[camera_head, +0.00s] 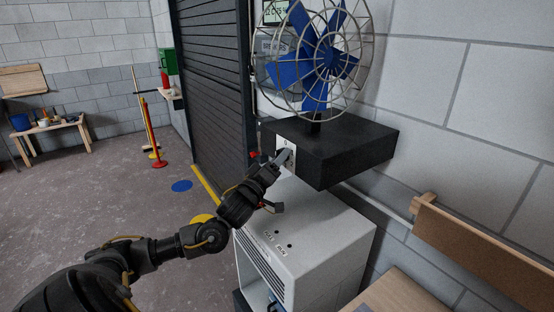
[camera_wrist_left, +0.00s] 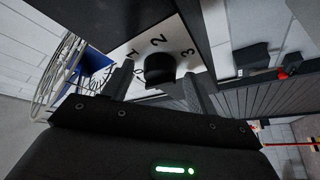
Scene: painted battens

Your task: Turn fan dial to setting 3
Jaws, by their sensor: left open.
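The blue-bladed fan (camera_head: 318,55) in its wire cage stands on a black box (camera_head: 345,150) against the wall. A pale dial plate (camera_head: 289,145) is on the box's left face. In the left wrist view the plate shows the numerals 1, 2 and 3 around a black dial (camera_wrist_left: 160,68). I cannot tell which numeral the dial points to. My left gripper (camera_head: 283,159) is at the plate. Its open fingers (camera_wrist_left: 158,76) stand on either side of the dial; whether they touch it is unclear. My right gripper is out of view.
A white vented unit (camera_head: 300,250) stands just below the box, close under my left gripper. A wooden rail (camera_head: 480,240) is on the wall at right. A dark shutter (camera_head: 210,90) stands behind. The grey floor (camera_head: 110,200) at left has free room.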

